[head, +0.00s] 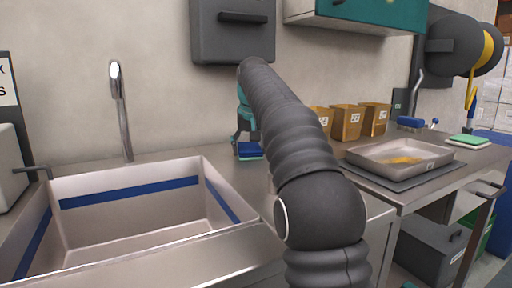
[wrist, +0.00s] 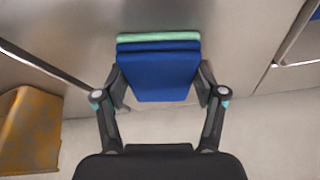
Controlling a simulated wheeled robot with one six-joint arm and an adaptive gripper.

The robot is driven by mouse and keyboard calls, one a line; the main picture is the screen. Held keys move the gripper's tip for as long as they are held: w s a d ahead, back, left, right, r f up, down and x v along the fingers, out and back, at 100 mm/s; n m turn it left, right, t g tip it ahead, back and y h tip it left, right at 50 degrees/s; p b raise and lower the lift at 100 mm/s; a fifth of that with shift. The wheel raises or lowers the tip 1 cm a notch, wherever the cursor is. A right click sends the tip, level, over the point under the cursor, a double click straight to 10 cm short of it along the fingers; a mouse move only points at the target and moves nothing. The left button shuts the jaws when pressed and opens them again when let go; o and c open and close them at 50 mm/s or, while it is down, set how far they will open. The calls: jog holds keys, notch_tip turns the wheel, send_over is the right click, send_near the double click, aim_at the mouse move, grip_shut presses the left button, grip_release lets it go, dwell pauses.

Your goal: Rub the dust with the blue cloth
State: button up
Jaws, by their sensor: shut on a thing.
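The blue cloth (wrist: 158,75) is folded into a thick pad between the fingers of my gripper (wrist: 161,86). A pale green layer (wrist: 158,37) shows along its far edge; I cannot tell whether it is part of the cloth or a separate piece. In the head view my gripper (head: 246,140) is at the back of the steel counter, right of the sink, with the blue cloth (head: 249,149) low at the counter top. My arm partly hides the area. Yellow-orange dust (head: 405,160) lies in a shallow metal tray (head: 372,154) on the right.
The sink (head: 130,213) with its tap (head: 120,110) is on the left. Several tan bins (head: 347,121) stand behind the tray. A blue brush (head: 410,122) and a green pad (head: 468,141) lie further right. A grey wall box (head: 233,35) hangs above my gripper.

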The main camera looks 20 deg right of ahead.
aim_at(233, 158)
jog(key=shift+s+a+f, duration=0.1)
jog(key=shift+s+a, duration=0.05)
jog(key=shift+a, duration=0.6)
jog(key=shift+s+a, duration=0.15)
jog(key=shift+a, duration=0.75)
jog(key=shift+s+a, duration=0.15)
jog(key=shift+a, duration=0.75)
jog(key=shift+w+a+r, duration=0.1)
jog(key=shift+w, duration=0.55)
jog(key=shift+w+a+r, duration=0.1)
jog(key=shift+w, duration=0.55)
jog(key=shift+d, duration=0.1)
